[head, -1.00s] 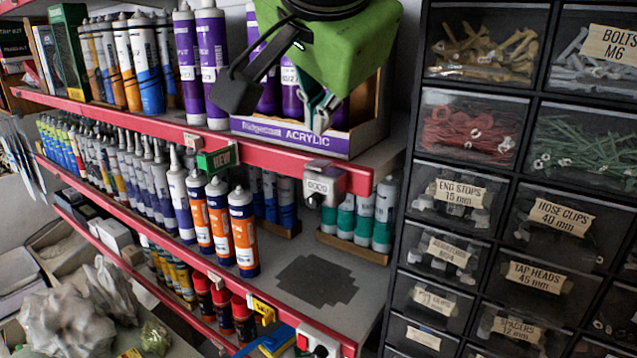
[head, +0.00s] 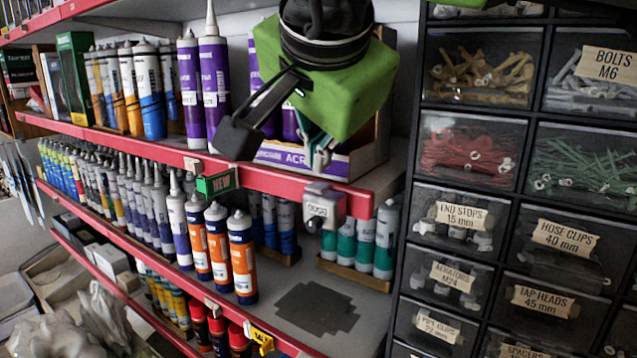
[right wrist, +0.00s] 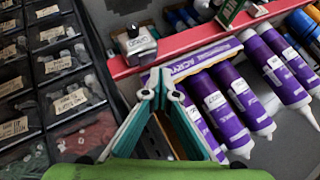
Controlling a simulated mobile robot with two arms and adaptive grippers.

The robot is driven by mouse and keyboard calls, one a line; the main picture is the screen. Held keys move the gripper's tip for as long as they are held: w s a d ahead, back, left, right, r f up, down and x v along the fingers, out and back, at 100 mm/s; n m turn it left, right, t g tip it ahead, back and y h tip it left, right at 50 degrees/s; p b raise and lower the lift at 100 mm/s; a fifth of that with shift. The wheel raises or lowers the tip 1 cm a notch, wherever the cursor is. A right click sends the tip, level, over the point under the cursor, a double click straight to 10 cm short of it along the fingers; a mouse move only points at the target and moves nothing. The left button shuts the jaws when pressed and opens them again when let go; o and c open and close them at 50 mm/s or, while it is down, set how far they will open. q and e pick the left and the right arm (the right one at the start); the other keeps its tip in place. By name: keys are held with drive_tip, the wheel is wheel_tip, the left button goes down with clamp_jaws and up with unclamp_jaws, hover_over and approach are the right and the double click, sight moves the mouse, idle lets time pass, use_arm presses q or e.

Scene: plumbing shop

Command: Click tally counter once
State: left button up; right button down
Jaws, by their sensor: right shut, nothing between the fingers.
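The tally counter (head: 324,203) is a small grey-white box with a dark number window, fixed on the red front edge of the middle shelf. In the right wrist view it (right wrist: 134,42) shows just beyond the fingertips, a little to the left. My right gripper (head: 318,154), with a green body and teal fingers, hangs above the counter in the head view. Its fingers are shut and empty, and their tips (right wrist: 160,78) meet in the right wrist view. A gap shows between the tips and the counter. My left gripper is not in view.
A green tag (head: 217,182) hangs left of the counter. Teal-labelled cartridges (head: 385,240) stand below it. A black drawer cabinet (head: 411,150) closes off the right side.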

sight(318, 188)
idle(0.6)
drive_tip(key=shift+f+b, duration=0.4)
drive_tip(key=shift+f, duration=0.05)
drive_tip(key=shift+f+b, duration=0.4)
drive_tip(key=shift+f, duration=0.15)
idle(0.5)
drive_tip(key=shift+r, duration=0.1)
drive_tip(key=shift+r+p, duration=0.85)
drive_tip(key=shift+r, duration=0.05)
wheel_tip(318, 188, up, 6)
drive_tip(key=p, duration=0.5)
